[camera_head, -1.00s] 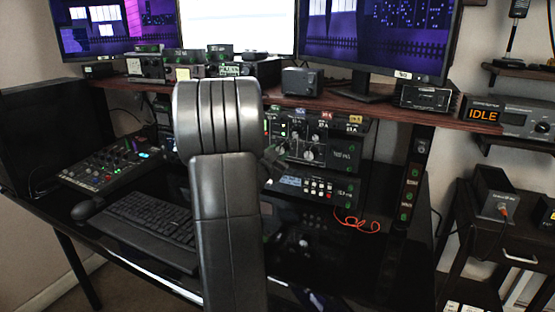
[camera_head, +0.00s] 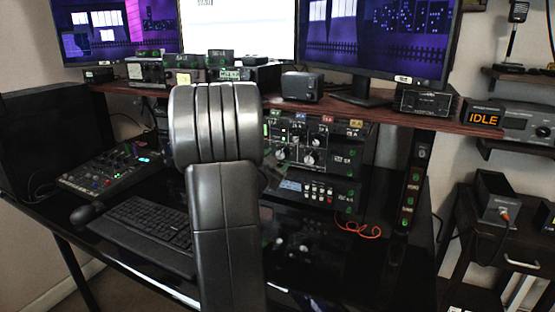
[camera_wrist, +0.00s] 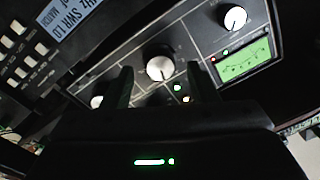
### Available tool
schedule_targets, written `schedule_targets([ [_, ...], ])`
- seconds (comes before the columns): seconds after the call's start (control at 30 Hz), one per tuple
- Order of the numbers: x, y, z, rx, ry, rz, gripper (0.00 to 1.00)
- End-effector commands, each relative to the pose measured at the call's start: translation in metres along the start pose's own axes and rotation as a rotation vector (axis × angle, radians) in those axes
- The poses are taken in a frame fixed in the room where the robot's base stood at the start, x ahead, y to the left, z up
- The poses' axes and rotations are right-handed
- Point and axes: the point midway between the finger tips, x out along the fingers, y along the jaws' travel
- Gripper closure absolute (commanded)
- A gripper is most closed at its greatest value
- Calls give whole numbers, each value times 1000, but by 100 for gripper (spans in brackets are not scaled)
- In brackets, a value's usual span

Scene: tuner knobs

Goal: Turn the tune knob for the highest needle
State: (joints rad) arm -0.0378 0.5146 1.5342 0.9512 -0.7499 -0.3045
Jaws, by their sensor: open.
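The tuner panel (camera_wrist: 212,40) fills the upper part of the wrist view, dark with white-faced knobs. A large knob (camera_wrist: 160,68) sits between the tips of my gripper (camera_wrist: 160,76), whose two dark fingers are apart with nothing held. I cannot tell whether the fingers reach around the knob or stop short of it. In the head view, my arm largely hides my gripper.
The radio rack (camera_head: 322,150) stands under a wooden shelf (camera_head: 385,115). A keyboard (camera_head: 150,228) and mixer (camera_head: 110,170) lie at left on the glossy black desk. Label text shows on the panel at upper left.

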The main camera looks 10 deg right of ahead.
Motion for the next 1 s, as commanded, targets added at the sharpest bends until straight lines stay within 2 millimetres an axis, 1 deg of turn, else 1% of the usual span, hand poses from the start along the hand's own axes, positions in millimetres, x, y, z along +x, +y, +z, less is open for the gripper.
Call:
schedule_targets([
  [0.3,-72,-1,-1,0,-1,-3,47],
  [0.4,-92,-1,-1,0,-1,-3,47],
  [0.5,-108,-1,0,0,-1,-2,47],
  [0.6,-118,0,0,0,-1,-2,47],
  [0.7,-124,0,0,-1,0,-1,47],
  [1.0,-125,0,0,0,0,0,47],
])
